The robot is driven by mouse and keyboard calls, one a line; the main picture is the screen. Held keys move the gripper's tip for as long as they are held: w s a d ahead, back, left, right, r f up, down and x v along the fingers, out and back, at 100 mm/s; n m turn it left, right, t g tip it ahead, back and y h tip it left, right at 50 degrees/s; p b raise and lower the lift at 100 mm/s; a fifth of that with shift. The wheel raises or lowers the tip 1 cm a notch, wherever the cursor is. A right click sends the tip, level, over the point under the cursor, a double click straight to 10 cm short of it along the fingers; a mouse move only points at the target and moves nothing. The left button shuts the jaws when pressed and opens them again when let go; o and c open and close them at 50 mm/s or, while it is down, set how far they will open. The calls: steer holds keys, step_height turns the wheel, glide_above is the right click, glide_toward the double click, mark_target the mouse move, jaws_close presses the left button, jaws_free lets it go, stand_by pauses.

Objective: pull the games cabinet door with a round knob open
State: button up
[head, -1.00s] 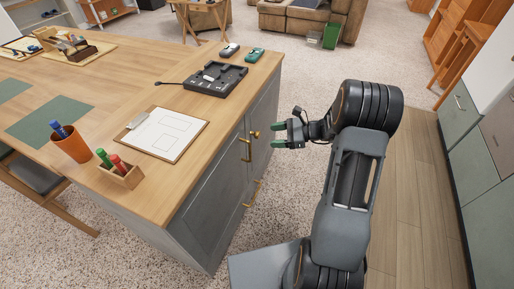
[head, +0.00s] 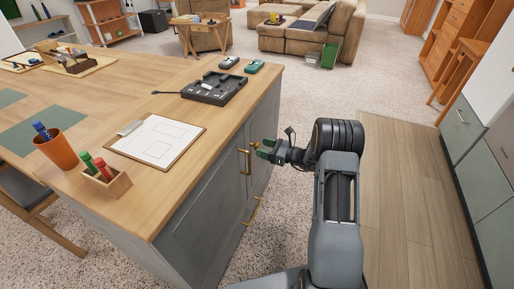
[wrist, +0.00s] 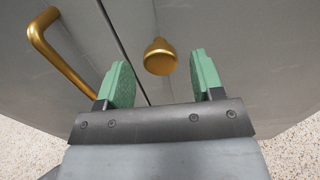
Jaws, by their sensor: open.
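The games cabinet is grey with a wooden top. Its door with the round knob (head: 264,125) is the far one on the side facing me, and it looks shut. The brass round knob (wrist: 160,57) shows in the wrist view just beyond my fingertips, roughly between them and a little above. My gripper (head: 263,148) is open, with green finger pads, and it points at this door. In the wrist view my gripper (wrist: 158,80) holds nothing. In the head view the fingers mostly cover the knob. I cannot tell whether they touch it.
The neighbouring door has a brass bar handle (wrist: 60,55), left of the knob, close to my left finger. Another brass handle (head: 252,210) sits lower. The top carries a clipboard (head: 158,139), a black tray (head: 214,88) and an orange cup (head: 56,150). Floor is free right of the cabinet.

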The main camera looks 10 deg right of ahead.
mark_target(259, 146)
steer(key=shift+x, duration=1.8)
jaws_close()
steer(key=shift+s+d, duration=0.1)
